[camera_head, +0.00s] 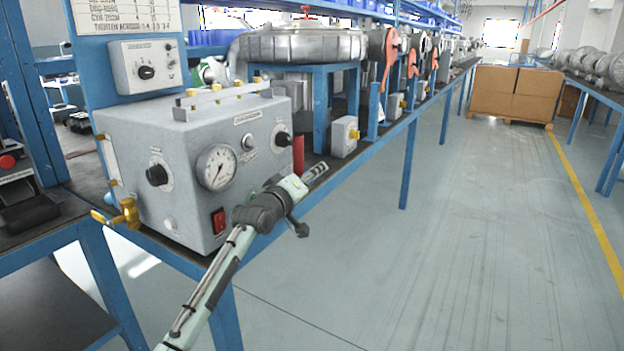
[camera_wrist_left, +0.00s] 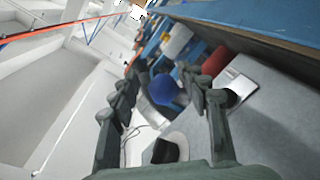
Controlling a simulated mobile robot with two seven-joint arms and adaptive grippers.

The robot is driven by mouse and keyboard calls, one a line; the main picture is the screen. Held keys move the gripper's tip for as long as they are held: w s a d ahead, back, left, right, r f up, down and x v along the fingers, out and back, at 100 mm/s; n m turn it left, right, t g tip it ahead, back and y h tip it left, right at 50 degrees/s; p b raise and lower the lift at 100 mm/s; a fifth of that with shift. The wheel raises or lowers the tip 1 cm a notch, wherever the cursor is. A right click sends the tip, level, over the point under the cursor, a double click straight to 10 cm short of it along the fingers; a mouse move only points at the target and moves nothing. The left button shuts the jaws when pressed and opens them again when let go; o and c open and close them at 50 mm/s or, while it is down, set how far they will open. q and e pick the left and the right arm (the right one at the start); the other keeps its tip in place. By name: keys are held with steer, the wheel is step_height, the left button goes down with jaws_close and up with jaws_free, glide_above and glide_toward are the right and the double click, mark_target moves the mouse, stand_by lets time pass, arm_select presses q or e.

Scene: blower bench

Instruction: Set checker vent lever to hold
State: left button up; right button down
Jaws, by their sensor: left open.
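The checker is a grey box with a round gauge (camera_head: 217,167), black knobs and a red switch, standing on the bench at left in the head view. My left gripper (camera_head: 290,205) is in front of its right end. In the left wrist view the dark fingers (camera_wrist_left: 163,108) are spread apart. A blue ball-shaped knob (camera_wrist_left: 163,88) shows between them; I cannot tell whether they touch it. The head view does not show this knob, and I cannot confirm that it is the vent lever. A black knob on a white plate (camera_wrist_left: 240,88) is beside the right finger. My right gripper is out of view.
A brass valve (camera_head: 128,213) sticks out at the checker's left. A small control box (camera_head: 145,66) is mounted above it.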

arm_select(q)
steer(key=shift+w+a+r, duration=0.15)
steer(key=shift+a+r, duration=0.25)
steer(key=shift+r, duration=0.05)
steer(key=shift+f, duration=0.1)
steer(key=f+v, duration=0.1)
steer(key=v, duration=1.1)
steer(key=shift+d+r, duration=0.15)
steer(key=shift+d, duration=0.2)
steer(key=shift+s, duration=0.2)
